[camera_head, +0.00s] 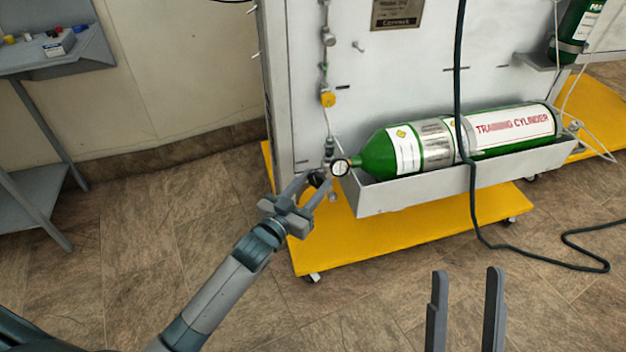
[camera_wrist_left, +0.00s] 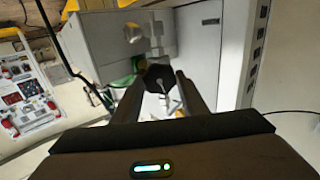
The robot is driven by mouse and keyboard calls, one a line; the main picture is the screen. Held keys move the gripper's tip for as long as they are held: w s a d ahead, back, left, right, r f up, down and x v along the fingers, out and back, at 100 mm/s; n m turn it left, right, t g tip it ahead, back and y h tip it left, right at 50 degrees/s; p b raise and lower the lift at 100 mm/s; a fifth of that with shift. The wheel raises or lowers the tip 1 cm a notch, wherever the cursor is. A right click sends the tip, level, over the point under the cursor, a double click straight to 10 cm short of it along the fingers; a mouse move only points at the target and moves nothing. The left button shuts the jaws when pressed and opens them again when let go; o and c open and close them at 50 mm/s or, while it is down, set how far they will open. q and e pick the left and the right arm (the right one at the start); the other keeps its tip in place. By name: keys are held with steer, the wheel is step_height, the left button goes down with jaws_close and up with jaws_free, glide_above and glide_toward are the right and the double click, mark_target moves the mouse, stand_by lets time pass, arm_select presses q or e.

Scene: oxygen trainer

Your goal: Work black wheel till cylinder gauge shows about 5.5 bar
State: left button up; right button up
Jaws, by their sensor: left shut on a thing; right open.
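The black wheel (camera_wrist_left: 160,80) sits between the fingers of my left gripper (camera_wrist_left: 158,88) in the left wrist view, and the gripper is shut on it. In the head view the wheel (camera_head: 317,179) shows as a small dark knob between the fingers of the left gripper (camera_head: 312,184). The round white cylinder gauge (camera_head: 340,167) is just right of the wheel, at the neck of the green training cylinder (camera_head: 379,154). Its needle is too small to read. My right gripper (camera_head: 465,275) is open and empty over the floor at the lower right.
The cylinder lies in a grey tray (camera_head: 420,191) on a yellow wheeled base (camera_head: 420,231). A dark hose (camera_head: 473,208) hangs before the cylinder and trails over the floor. A grey side table (camera_head: 60,68) stands at the left. The floor between is clear.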

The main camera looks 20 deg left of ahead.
arm_select(q)
steer(key=shift+r+m+p, duration=0.25)
steer(key=shift+m+p, duration=0.55)
steer(key=shift+f+m+p, duration=0.25)
steer(key=shift+m+p, duration=0.3)
steer(key=shift+m, duration=0.35)
arm_select(e)
step_height(320, 180, down, 8)
steer(key=w+a+g+h, duration=0.1)
steer(key=w+a+g, duration=0.1)
steer(key=g, duration=0.3)
steer(key=shift+a+g, duration=0.35)
steer(key=shift+g, duration=0.05)
arm_select(q)
steer(key=o, duration=1)
steer(key=shift+o, duration=0.2)
steer(key=shift+s, duration=0.1)
steer(key=shift+s+a, duration=0.1)
steer(key=shift+s, duration=0.35)
steer(key=p+v, duration=0.2)
steer(key=v, duration=1.4)
steer(key=shift+s, duration=0.2)
arm_select(e)
step_height(320, 180, down, 8)
steer(key=w+d+g+h, duration=0.1)
steer(key=g+h, duration=0.1)
steer(key=g, duration=0.2)
steer(key=shift+w+r+g, duration=0.2)
steer(key=shift+w+g, duration=0.1)
